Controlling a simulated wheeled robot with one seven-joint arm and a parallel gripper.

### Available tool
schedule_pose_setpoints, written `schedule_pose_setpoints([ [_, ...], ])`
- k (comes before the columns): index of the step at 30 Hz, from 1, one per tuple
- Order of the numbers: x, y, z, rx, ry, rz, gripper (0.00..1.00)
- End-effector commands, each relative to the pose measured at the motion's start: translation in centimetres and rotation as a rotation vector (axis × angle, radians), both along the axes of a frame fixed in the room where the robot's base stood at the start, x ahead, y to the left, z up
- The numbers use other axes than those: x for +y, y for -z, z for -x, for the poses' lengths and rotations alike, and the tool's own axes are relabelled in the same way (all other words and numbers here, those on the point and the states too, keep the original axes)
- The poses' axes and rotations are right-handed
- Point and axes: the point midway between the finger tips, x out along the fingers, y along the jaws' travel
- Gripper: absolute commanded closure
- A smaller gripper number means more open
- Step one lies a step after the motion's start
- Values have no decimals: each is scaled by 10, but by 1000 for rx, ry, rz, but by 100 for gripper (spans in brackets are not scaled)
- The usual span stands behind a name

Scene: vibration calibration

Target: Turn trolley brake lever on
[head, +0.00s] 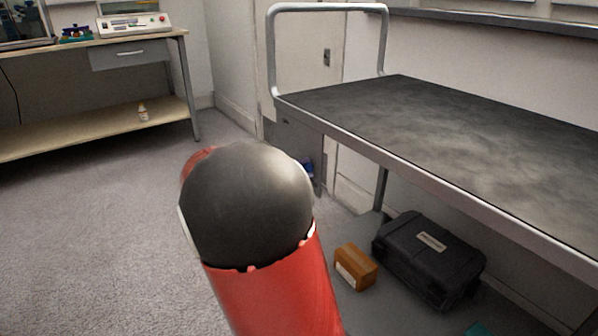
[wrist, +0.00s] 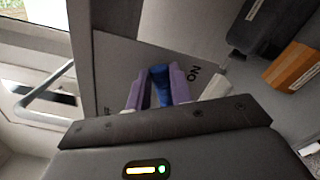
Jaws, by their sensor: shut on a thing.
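The trolley (head: 450,115) stands at the right in the head view, with a dark top and a pale metal handle. In the wrist view, the blue brake lever (wrist: 160,86) sits between the purple fingers of my gripper (wrist: 158,90), which is shut on it. In the head view, my red and black arm hides most of the gripper; a small blue patch shows beside the trolley's near end. The lever's exact angle is hard to tell.
A black case (head: 428,258) and a brown box (head: 356,267) lie on the trolley's lower shelf; the box (wrist: 294,67) also shows in the wrist view. A workbench (head: 110,50) stands at the back left. The carpeted floor (head: 80,230) at the left is clear.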

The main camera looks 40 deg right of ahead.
Motion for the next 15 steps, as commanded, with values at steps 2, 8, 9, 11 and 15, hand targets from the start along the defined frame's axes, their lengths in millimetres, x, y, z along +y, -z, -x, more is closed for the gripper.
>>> schedule_pose_setpoints([
  [2, 0, 1, 1, -2, 1, -3, 100],
  [8, 0, 1, 1, -1, 1, -4, 69],
  [9, 0, 1, 0, -1, 1, -4, 64],
  [11, 0, 1, 0, -1, 1, -3, 56],
  [15, 0, 1, 0, -1, 1, -3, 56],
])
